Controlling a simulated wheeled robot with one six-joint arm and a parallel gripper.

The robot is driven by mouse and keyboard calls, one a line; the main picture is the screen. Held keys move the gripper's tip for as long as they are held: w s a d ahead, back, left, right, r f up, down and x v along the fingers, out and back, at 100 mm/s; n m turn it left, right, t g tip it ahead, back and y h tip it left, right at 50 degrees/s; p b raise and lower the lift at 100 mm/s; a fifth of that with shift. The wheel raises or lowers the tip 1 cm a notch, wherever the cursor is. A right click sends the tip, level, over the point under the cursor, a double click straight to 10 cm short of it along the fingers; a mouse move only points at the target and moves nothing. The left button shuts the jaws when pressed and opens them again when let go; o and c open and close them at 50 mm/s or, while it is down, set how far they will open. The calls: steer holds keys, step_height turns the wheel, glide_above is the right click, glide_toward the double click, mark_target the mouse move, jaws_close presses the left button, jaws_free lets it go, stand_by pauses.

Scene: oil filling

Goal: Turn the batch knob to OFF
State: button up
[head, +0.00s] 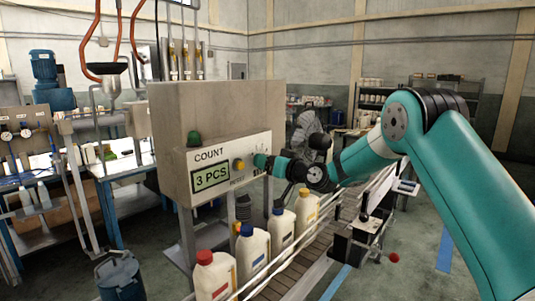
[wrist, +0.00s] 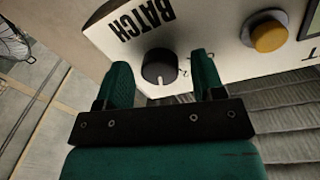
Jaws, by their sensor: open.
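The batch knob (wrist: 158,64) is a round black dial on a white panel (wrist: 208,30), with the word BATCH upside down beside it in the wrist view. My gripper (wrist: 161,77) is open, with one green finger to each side of the knob in that view. Whether the fingers touch the knob cannot be told. A small light mark shows on the knob, but the setting it points to is not readable. In the head view my gripper (head: 262,161) is at the right end of the panel (head: 222,161) and hides the knob.
An amber button (head: 239,164) sits left of my gripper, beside a green display (head: 210,178) reading 3 PCS. A green dome (head: 194,138) is on the box (head: 215,105). Several capped white jugs, one red-capped (head: 212,275), stand on the conveyor (head: 300,270) below.

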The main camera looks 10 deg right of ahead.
steer(key=shift+w+a, duration=0.15)
steer(key=shift+w, duration=0.1)
steer(key=c, duration=0.9)
